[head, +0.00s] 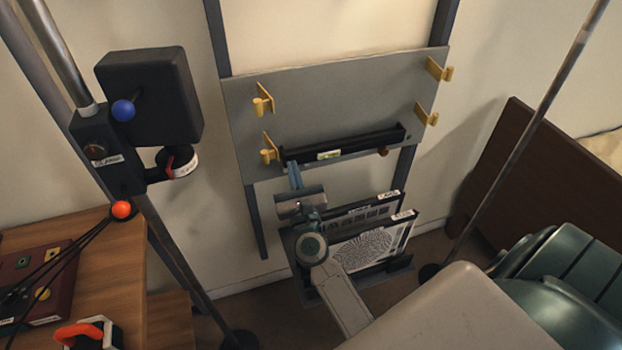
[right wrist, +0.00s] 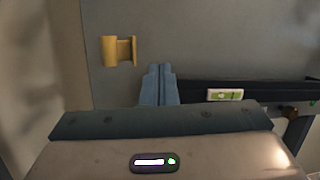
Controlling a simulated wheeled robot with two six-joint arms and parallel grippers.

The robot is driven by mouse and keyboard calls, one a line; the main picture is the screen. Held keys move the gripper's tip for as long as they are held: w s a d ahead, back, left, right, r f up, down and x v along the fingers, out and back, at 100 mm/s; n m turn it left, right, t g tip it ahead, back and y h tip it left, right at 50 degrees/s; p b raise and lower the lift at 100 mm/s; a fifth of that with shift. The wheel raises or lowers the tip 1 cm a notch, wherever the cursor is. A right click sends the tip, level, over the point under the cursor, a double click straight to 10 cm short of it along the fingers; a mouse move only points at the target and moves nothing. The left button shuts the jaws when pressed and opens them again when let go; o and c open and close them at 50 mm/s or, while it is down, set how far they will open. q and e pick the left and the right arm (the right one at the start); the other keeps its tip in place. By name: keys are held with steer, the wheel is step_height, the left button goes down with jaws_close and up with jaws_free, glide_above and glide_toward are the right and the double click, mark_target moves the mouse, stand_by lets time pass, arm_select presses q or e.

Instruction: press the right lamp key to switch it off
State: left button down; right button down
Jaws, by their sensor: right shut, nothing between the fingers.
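My right gripper (head: 292,168) is shut and empty, its blue-grey fingers together. It is at the left end of a black bar (head: 352,142) on the lower part of a grey board (head: 330,95). In the right wrist view the fingertips (right wrist: 160,70) are in front of the board, beside the bar (right wrist: 265,88); I cannot tell if they touch. The bar bears a white-and-green label (head: 329,155), and a small brown knob (head: 383,152) is near its right end. A tiny green spot (right wrist: 312,103) shows by the knob. I cannot make out which part is the right lamp key.
Yellow clips (head: 262,100) stick out of the board. Below my gripper are upright panels (head: 372,246) in a rack. A black box on a stand (head: 150,95) is at the left, above a wooden table (head: 170,237).

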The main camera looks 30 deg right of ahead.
steer(key=s+a+n+y, duration=0.3)
steer(key=a+n+y, duration=0.45)
steer(key=n, duration=0.65)
steer(key=s+a+f+n+g+y, duration=0.2)
steer(key=s+f+n+g+y, duration=0.2)
steer(key=s+f+n+g, duration=0.95)
steer(key=s+d+f+n+g+h, duration=0.2)
steer(key=s+d+f+n+h, duration=0.35)
steer(key=s+d+n, duration=0.4)
steer(key=s+d+f+n+g, duration=0.1)
steer(key=s+f, duration=0.2)
steer(key=f, duration=1.2)
steer(key=s+d+f+n+g, duration=0.1)
steer(key=s+f, duration=0.2)
steer(key=f, duration=1.2)
steer(key=s+f+g, duration=0.1)
steer(key=s+f, duration=1.2)
steer(key=s, duration=0.1)
steer(key=shift+s+d+f, duration=0.25)
steer(key=shift+s+d, duration=0.1)
steer(key=shift+d, duration=0.1)
steer(key=shift+s, duration=0.1)
